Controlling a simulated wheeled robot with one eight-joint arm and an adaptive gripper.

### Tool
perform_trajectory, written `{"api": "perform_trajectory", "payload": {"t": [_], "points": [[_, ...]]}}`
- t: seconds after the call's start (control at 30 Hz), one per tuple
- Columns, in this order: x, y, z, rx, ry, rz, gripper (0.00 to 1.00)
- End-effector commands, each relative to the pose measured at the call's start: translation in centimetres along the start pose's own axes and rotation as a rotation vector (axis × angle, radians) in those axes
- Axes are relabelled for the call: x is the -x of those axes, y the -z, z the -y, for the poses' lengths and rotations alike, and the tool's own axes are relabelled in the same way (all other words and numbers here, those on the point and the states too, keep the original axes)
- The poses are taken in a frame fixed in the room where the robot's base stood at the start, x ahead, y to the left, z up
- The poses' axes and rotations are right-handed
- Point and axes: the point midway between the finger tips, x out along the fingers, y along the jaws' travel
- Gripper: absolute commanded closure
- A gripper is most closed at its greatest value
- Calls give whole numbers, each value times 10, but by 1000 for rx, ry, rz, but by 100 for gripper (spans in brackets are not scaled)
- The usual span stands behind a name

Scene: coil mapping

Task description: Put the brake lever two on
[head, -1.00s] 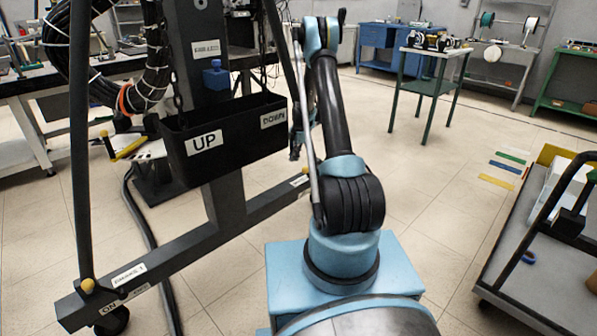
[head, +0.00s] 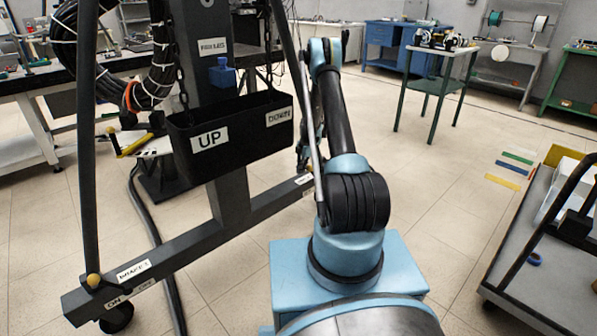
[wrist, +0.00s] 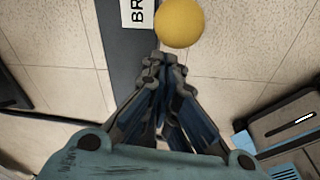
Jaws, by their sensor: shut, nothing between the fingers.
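In the wrist view, a round yellow knob (wrist: 180,22) shows just beyond the fingertips of my gripper (wrist: 165,62). My gripper is shut and empty. Whether the fingertips touch the knob I cannot tell. The knob is beside a dark beam (wrist: 128,50) with a white label (wrist: 137,12) reading "BR"; the rest is cut off. In the head view, my arm reaches toward the right end of the stand's dark base beam (head: 262,205), where a small label (head: 304,179) is too small to read. My gripper is mostly hidden there behind the stand's leg and my arm.
Another lever with a yellow knob (head: 94,281) stands at the beam's left end, near ON and OFF labels. A black bin (head: 235,135) marked UP and DOWN hangs on the stand. A cart (head: 530,260) stands at the right. The floor between is clear.

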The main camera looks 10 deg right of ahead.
Motion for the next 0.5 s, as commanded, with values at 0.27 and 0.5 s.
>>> {"api": "perform_trajectory", "payload": {"t": [0.27,0.5], "points": [[4,-10,0,0,0,0,100],[4,-13,2,-1,0,0,100]]}}
